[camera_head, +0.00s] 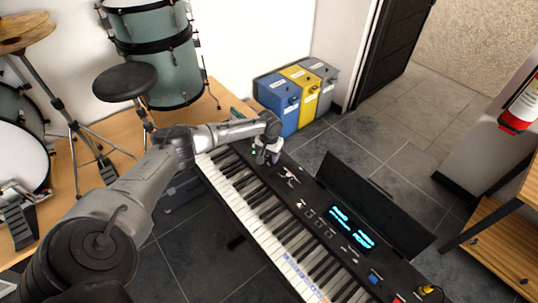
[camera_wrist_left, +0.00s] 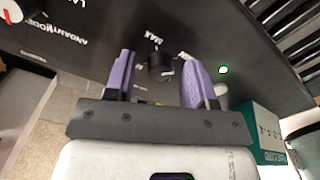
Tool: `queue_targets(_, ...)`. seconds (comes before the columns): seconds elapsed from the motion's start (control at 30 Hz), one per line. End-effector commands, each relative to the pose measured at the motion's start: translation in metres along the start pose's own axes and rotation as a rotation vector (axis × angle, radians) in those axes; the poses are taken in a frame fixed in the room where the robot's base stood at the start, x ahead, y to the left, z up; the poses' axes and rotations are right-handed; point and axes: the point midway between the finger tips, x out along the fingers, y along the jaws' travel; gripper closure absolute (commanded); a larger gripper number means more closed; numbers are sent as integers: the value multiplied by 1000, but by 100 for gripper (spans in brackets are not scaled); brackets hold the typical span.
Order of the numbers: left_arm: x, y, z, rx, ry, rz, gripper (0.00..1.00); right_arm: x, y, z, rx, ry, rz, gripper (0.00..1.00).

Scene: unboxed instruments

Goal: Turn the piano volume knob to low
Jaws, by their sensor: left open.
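The black piano (camera_head: 270,200) lies diagonally across the head view, with its panel beyond the keys. My left gripper (camera_head: 266,155) is over the panel's far left end. In the left wrist view, a small dark volume knob (camera_wrist_left: 158,65) stands on the panel beside white lettering that seems to read MAX. The purple fingers of my left gripper (camera_wrist_left: 156,56) are open, one on each side of the knob in the picture. I cannot tell whether they touch it. The knob's exact setting is unclear. My right gripper is not in view.
A lit green dot (camera_wrist_left: 223,70) is on the panel right of the fingers. A teal box (camera_wrist_left: 262,130) is near the piano's end. A music stand (camera_head: 375,205) rises behind the display. Blue, yellow and grey bins (camera_head: 298,95) and drums (camera_head: 155,60) stand beyond.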

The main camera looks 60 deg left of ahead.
Motion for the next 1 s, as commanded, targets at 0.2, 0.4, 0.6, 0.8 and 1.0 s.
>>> queue_targets(0.2, 0, 0, 0, 0, 0, 0, 67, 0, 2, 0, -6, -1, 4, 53)
queue_targets(0.4, 0, 0, 0, 0, 0, 0, 86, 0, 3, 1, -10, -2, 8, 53)
queue_targets(0.6, 0, 0, 0, 1, 0, 0, 99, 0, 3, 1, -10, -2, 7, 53)
queue_targets(0.8, -2, 0, 0, 35, 0, 0, 99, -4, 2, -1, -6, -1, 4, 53)
queue_targets(1.0, -3, 0, 1, 150, -2, 1, 99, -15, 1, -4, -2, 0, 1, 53)
